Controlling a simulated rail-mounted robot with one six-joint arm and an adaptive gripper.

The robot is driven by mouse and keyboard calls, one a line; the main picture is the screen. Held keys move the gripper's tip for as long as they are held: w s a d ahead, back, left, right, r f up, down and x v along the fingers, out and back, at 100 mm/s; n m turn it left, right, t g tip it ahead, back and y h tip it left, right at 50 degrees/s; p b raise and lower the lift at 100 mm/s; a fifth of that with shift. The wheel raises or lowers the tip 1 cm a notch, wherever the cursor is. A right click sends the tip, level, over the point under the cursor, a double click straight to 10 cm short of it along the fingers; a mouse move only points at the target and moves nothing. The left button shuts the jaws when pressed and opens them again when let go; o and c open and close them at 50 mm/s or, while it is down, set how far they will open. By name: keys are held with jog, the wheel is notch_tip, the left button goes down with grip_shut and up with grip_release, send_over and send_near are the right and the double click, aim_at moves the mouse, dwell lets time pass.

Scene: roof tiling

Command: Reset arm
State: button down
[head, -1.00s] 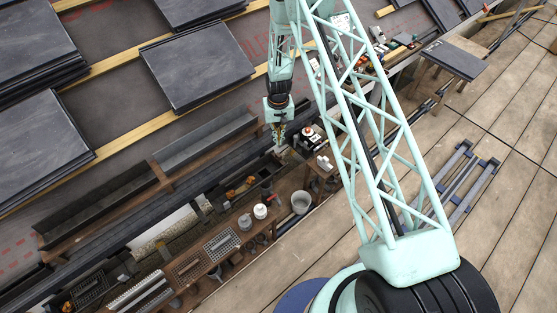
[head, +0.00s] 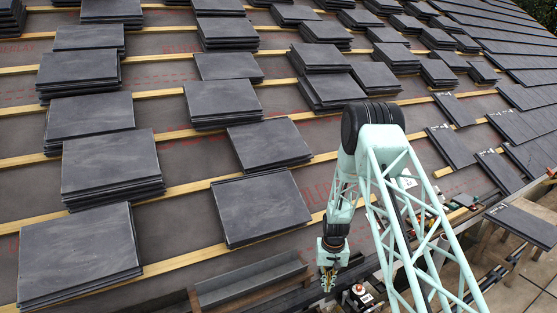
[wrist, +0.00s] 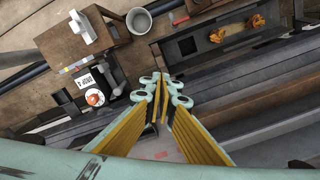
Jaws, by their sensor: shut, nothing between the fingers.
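My gripper (head: 328,278) hangs from my pale green lattice arm near the roof's lower edge in the head view. It points down and holds nothing. In the wrist view its yellow-padded fingers (wrist: 163,92) come together at the tips, shut and empty. They are above the gutter and a ledge beside the workbench. The fingers hide part of what is below them.
Stacks of dark tiles (head: 263,207) stand on the wooden battens across the roof. In the wrist view a small wooden table (wrist: 92,45), a grey bucket (wrist: 139,20) and a black-and-white device with an orange knob (wrist: 95,98) are near the gripper. A dark trough (wrist: 230,40) holds orange items.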

jog(key=s+r+t, duration=0.1)
jog(key=s+r, duration=0.1)
jog(key=r, duration=1.3)
jog(key=s+r, duration=0.2)
jog(key=r, duration=1.2)
jog(key=s+r, duration=0.6)
jog(key=r, duration=0.4)
jog(key=s+r, duration=0.6)
jog(key=r, duration=0.5)
jog(key=s+r+t, duration=0.1)
jog(key=s+r, duration=0.6)
jog(key=s, duration=0.3)
jog(key=s+r+t, duration=0.1)
jog(key=s+r, duration=0.5)
jog(key=s, duration=0.5)
jog(key=s+r, duration=0.2)
jog(key=s, duration=1.7)
jog(key=shift+s+r+n+t, duration=0.2)
jog(key=shift+n+t, duration=0.1)
jog(key=shift+t, duration=0.1)
